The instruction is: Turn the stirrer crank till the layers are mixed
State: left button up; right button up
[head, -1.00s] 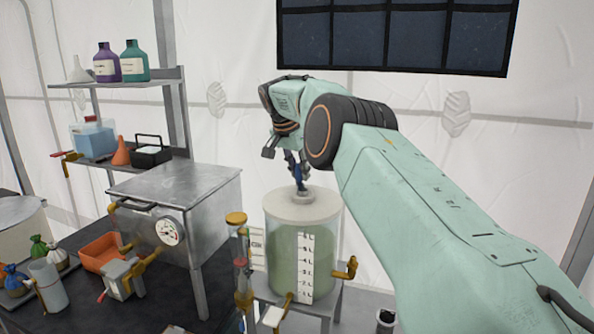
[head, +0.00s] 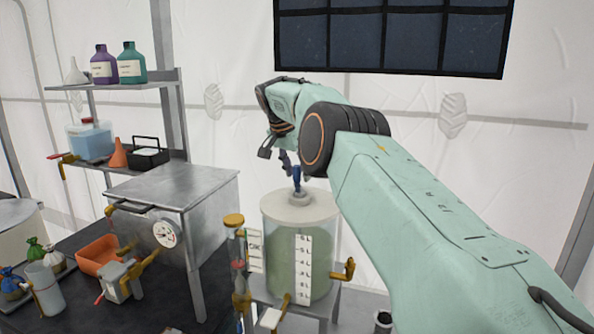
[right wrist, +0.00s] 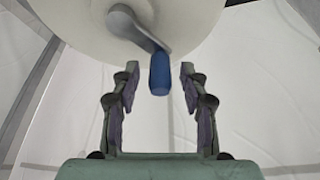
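The stirring tank (head: 275,262) is a clear cylinder with a white lid and pale green liquid. The liquid looks even in colour, without clear layer lines. The crank's blue handle (head: 296,180) stands upright above the lid. In the right wrist view, the grey crank arm (right wrist: 138,28) crosses the lid to the blue handle (right wrist: 159,74). My right gripper (head: 287,162) is over the lid, right at the handle. In the right wrist view, its fingers (right wrist: 159,84) are apart, one on each side of the handle, with gaps on both sides. My left gripper is not in view.
A metal box with a gauge (head: 166,234) stands left of the tank. A brass-capped tube (head: 234,220) stands close beside the tank's left side. Brass taps (head: 343,270) stick out low on the tank. A shelf (head: 120,84) with bottles is at the back left.

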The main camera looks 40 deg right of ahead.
jog(key=v, duration=0.7)
jog(key=shift+r, duration=0.2)
jog(key=shift+w, duration=0.1)
